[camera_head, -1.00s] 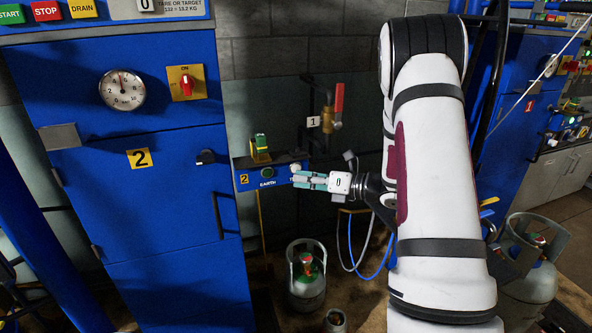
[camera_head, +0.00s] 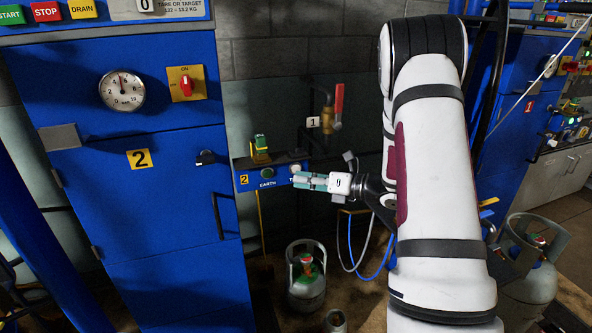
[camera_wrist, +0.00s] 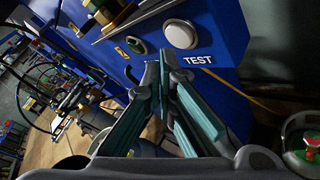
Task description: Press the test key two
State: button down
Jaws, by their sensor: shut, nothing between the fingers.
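The test key is a round white button (camera_wrist: 180,32) marked TEST on the blue panel numbered 2 (camera_wrist: 222,75). In the head view the key (camera_head: 295,168) shows just above my fingertips, with its label partly covered by them. My gripper (camera_head: 300,180) points left at the panel from the right, with teal fingers. In the wrist view my gripper (camera_wrist: 160,68) has its fingertips together, with nothing between them. There the tips lie below and to the left of the key, off its face. I cannot tell whether they touch the panel.
A dark green EARTH button (camera_head: 267,172) is left of the key. A green and yellow clamp (camera_head: 260,148) sits on top of the panel. The blue cabinet 2 (camera_head: 170,230) stands at left. A gas cylinder (camera_head: 306,275) stands below on the floor.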

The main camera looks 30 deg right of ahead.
jog(key=shift+w, duration=0.15)
jog(key=shift+w+d, duration=0.1)
jog(key=shift+w, duration=0.15)
jog(key=shift+w, duration=0.4)
dwell(0.9)
jog(key=shift+s, duration=0.8)
jog(key=shift+s+a+p, duration=0.2)
jog(key=shift+s+p, duration=0.1)
jog(key=shift+s, duration=0.5)
jog(key=shift+s+a+p, duration=0.2)
jog(key=shift+s+p, duration=0.05)
jog(key=shift+s, duration=0.6)
jog(key=shift+s+a+p, duration=0.2)
jog(key=shift+s+p, duration=0.1)
jog(key=shift+s, duration=0.5)
